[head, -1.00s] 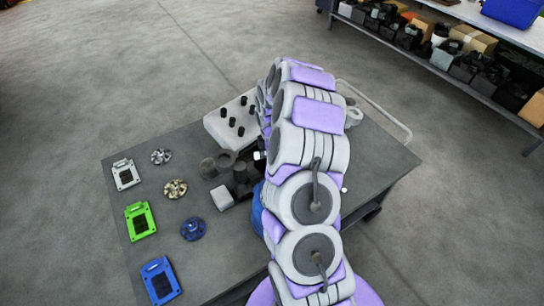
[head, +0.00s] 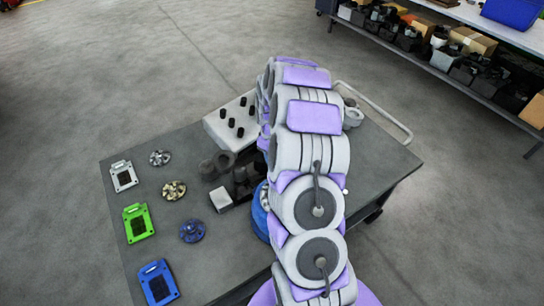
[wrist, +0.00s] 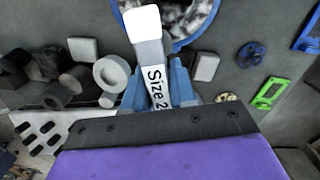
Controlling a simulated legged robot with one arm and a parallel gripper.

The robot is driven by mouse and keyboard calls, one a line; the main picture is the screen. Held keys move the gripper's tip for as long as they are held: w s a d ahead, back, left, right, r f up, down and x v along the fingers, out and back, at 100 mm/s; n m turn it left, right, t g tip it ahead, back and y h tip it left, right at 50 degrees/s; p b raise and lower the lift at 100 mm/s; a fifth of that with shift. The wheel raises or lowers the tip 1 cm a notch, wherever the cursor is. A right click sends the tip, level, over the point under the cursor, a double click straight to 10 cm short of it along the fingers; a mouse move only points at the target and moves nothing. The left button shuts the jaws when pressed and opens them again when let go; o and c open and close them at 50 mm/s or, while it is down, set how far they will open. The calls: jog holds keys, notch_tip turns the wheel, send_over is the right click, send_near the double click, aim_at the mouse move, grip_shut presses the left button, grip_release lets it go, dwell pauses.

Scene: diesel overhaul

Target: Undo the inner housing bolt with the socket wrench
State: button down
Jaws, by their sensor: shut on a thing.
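The socket wrench (wrist: 155,80) is a light bar printed "Size 2", the rest of the label being cut off, with a white end (wrist: 142,22). In the wrist view, my gripper (wrist: 159,88) has its blue fingers shut on it. The white end overlaps the edge of the blue round housing (wrist: 212,14), which has a mottled grey inside; I cannot tell whether they touch. In the head view, the housing (head: 261,214) is mostly hidden behind my arm, and the gripper and wrench are hidden. The inner housing bolt cannot be made out.
The grey table (head: 215,270) also holds a white block with black pegs (head: 231,122), dark cylinders (head: 222,162), a small white block (head: 221,199), three round parts (head: 192,231) and three flat frames (head: 138,222). A stocked shelf (head: 455,75) stands at the back right.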

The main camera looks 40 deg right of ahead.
jog(key=m, duration=0.4)
jog(key=shift+b, duration=0.3)
jog(key=m, duration=0.3)
jog(key=shift+m, duration=0.4)
jog(key=m, duration=0.4)
jog(key=shift+d, duration=0.1)
jog(key=m, duration=0.3)
jog(key=shift+w+m, duration=0.1)
jog(key=shift+m, duration=0.3)
jog(key=shift+f, duration=0.1)
jog(key=shift+f, duration=0.7)
jog(key=n, duration=0.3)
jog(key=c, duration=1.5)
grip_release()
grip_shut()
